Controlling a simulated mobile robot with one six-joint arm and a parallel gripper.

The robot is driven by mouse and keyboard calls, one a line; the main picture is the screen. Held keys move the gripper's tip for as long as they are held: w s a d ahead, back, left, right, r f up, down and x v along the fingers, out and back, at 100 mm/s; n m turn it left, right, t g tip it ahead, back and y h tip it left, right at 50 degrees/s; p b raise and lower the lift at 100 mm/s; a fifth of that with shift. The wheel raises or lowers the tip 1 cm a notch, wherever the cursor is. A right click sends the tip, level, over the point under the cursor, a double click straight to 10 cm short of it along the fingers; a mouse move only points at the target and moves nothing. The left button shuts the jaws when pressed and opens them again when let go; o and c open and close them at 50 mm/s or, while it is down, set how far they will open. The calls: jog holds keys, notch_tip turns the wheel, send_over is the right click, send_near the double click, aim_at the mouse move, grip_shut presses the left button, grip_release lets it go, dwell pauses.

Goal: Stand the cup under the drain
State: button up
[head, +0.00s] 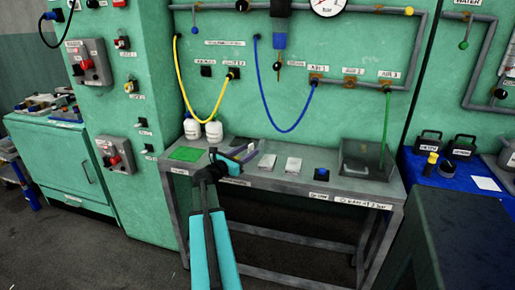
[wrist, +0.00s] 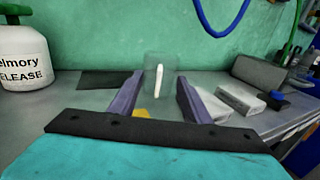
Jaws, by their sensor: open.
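A clear, see-through cup (wrist: 151,68) stands upright on the grey bench in the wrist view, with a white stick-like shape showing in or behind it. My gripper (wrist: 160,88) is open, its two purple fingers apart and pointing at the cup, which shows between and just beyond the fingertips. No contact is visible. In the head view my gripper (head: 238,155) is low over the bench, and I cannot make out the cup there. The filter unit (head: 279,33) with a blue bowl hangs on the wall pipe; its drain (head: 278,62) points down above the bench.
White bottles (head: 214,131) stand at the back left near a green mat (head: 187,153). Pale blocks (head: 267,161) and a dark blue block (head: 321,172) lie right of my gripper. A grey box (head: 366,166) is at the right end. A blue hose (head: 290,131) hangs behind.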

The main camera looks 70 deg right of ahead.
jog(key=shift+x, duration=0.95)
grip_shut()
